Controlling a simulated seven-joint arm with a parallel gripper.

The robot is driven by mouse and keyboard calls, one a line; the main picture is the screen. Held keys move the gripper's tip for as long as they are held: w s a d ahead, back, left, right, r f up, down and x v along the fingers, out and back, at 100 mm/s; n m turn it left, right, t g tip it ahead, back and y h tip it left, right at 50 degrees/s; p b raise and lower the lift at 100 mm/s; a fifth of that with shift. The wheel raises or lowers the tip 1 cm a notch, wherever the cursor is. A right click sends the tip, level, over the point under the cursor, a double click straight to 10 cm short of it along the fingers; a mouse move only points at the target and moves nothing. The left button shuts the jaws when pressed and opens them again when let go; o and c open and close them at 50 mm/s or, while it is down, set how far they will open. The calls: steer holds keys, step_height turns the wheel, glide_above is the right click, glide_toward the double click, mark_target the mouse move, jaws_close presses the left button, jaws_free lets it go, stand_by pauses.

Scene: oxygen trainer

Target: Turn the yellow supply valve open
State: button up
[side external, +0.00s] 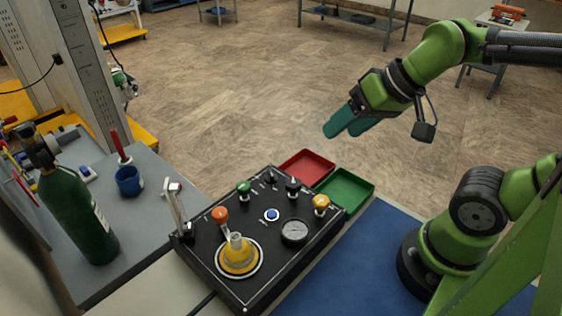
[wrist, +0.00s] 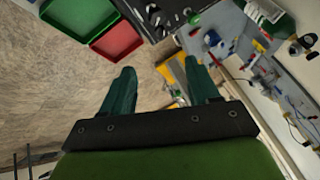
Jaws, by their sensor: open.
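A black control panel (side external: 190,248) lies on the bench in the side view. On its near left part is a large yellow valve (side external: 238,262) with a pale metal stem on top, inside a light ring. A smaller yellow knob (side external: 321,202) stands at the panel's right corner. My gripper (side external: 345,130) is open and empty, high above and beyond the panel, apart from both yellow parts. In the wrist view its two green fingers (wrist: 160,70) are spread with nothing between them. Part of the panel (wrist: 152,25) shows at the top there; I cannot make out the large valve.
A red tray (side external: 306,155) and a green tray (side external: 362,185) sit beside the panel. An orange knob (side external: 220,214), a green knob (side external: 243,187) and a gauge (side external: 294,232) crowd the panel. A green cylinder (side external: 78,215) and blue cup (side external: 128,181) stand at left.

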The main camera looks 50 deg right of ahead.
mark_target(322, 200)
steer(key=w+a+r+m+g+h, duration=0.1)
steer(key=a+r+m+g+h, duration=0.1)
steer(key=a+m+g, duration=0.4)
steer(key=shift+n+g, duration=0.3)
steer(key=shift+n, duration=0.1)
steer(key=f, duration=0.5)
steer(key=d+f, duration=0.1)
steer(key=f, duration=1.1)
steer(key=shift+d, duration=0.35)
steer(key=c, duration=1)
steer(key=shift+c, duration=0.2)
